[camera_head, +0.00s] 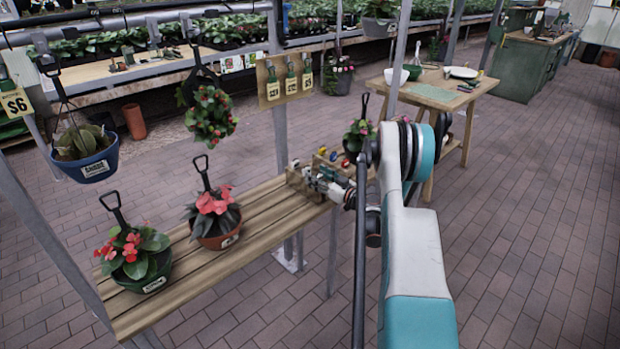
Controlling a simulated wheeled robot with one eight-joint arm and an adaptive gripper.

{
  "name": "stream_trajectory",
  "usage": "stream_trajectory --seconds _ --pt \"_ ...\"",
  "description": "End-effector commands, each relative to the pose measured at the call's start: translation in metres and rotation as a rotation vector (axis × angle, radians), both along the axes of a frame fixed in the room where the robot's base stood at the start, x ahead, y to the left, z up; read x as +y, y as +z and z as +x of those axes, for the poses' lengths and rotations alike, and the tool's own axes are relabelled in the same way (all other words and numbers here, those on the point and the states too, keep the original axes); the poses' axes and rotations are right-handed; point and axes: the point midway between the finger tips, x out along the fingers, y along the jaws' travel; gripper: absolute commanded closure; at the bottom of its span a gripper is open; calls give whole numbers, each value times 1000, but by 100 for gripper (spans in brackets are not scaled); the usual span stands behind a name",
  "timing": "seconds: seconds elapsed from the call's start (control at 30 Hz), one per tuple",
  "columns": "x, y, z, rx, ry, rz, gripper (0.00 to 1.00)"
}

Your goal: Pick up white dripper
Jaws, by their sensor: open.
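I cannot make out a white dripper for certain. At the right end of the slatted bench (180,292) is a small wooden box (297,180) with small items in it, too small to tell apart. My gripper (308,176) is open at this box, pointing left. Its fingers overlap the items in the picture, and I cannot tell whether they touch. My arm comes in from the lower right and hides part of the area behind it.
Potted red-flowered plants (143,256) (215,216) stand on the bench. Hanging baskets (86,153) (211,115) hang above it. A wooden table (440,109) with a white bowl (397,76) and white plate (463,72) stands behind. The brick floor at right is clear.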

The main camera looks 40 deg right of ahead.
Motion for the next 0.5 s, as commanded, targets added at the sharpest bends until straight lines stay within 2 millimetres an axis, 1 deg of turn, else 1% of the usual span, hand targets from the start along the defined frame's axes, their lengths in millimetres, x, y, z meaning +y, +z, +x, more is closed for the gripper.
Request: stream_trajectory --seconds 0.17,0.2,0.3,0.4,0.5 --pt "0 0 -1 0 -1 0 48" --pt "0 0 -1 0 0 0 51" --pt "0 0 0 0 0 0 69" --pt "0 0 0 0 0 0 83" --pt "0 0 0 0 0 0 83"
